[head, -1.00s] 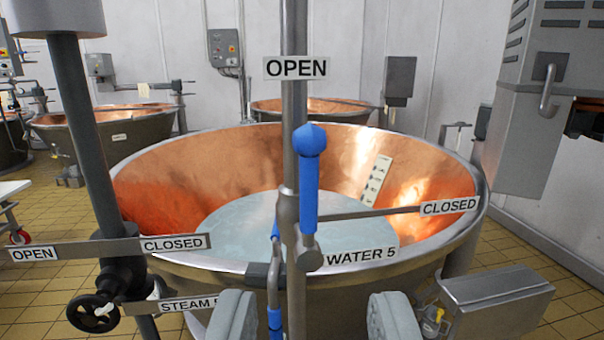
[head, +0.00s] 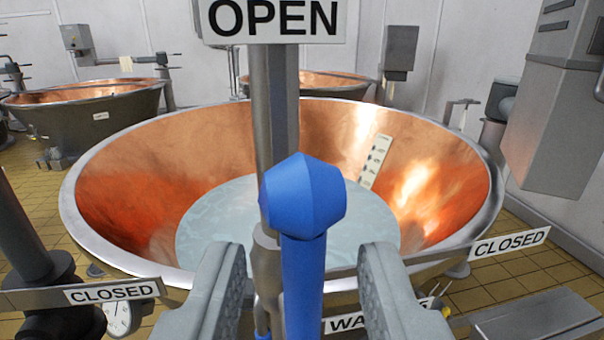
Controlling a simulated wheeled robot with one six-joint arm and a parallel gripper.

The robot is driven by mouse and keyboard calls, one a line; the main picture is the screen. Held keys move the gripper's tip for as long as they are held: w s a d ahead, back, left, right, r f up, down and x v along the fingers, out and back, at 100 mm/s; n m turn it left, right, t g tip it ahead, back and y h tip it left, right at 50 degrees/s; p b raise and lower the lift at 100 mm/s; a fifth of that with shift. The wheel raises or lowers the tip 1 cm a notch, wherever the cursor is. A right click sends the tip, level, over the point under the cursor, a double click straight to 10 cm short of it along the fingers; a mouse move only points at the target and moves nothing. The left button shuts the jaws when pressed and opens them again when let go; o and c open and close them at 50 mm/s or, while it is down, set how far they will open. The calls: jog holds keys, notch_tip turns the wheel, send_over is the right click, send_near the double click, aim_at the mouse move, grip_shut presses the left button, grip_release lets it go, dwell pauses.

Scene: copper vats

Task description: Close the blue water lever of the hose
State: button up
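The blue water lever (head: 303,235) stands upright in front of the steel pipe, with its faceted knob (head: 303,195) on top. The knob lies below the OPEN sign (head: 272,18). A CLOSED sign (head: 509,244) is at the right. The water label (head: 385,316) is partly hidden behind my right finger. My gripper (head: 303,270) is open, with one grey finger on each side of the lever. I see gaps between the lever and both fingers, so it is not gripped. The lever's lower end is out of view.
A large copper vat (head: 130,262) with pale liquid (head: 360,215) stands behind the pipe. At the left is a dark steam pipe (head: 25,235) with another CLOSED sign (head: 112,291). A grey box (head: 535,318) is at lower right, and a grey cabinet (head: 565,120) at upper right.

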aim_at(303, 258)
jog(key=shift+w+a, duration=0.15)
jog(key=shift+w, duration=1.7)
grip_shut()
